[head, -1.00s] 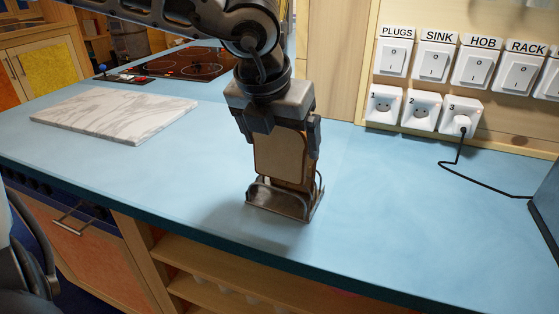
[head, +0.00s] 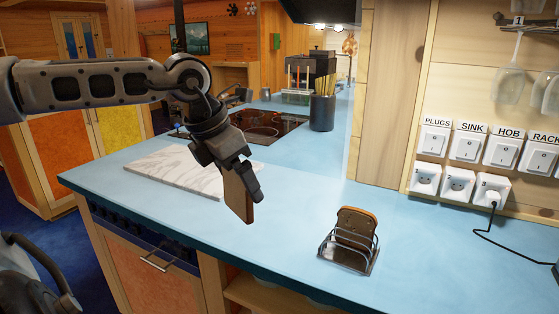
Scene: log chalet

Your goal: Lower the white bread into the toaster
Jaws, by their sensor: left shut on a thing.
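My left gripper (head: 240,180) is shut on a slice of bread (head: 239,202), held in the air over the blue counter. The slice hangs below the fingers, tilted, with a brown face or crust toward me. Its pale face, seen earlier, is turned away. A wire rack (head: 347,258) stands on the counter to the right of the gripper, with a brown slice (head: 357,226) upright in it. The toaster cannot be made out for sure; only a sliver of a dark object (head: 556,269) shows at the right edge.
A marble board (head: 170,170) lies on the counter behind and left of the held slice. The hob (head: 262,125) and a utensil pot (head: 322,112) are farther back. A black cord (head: 478,240) runs from socket 3 across the right side. The counter between board and rack is clear.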

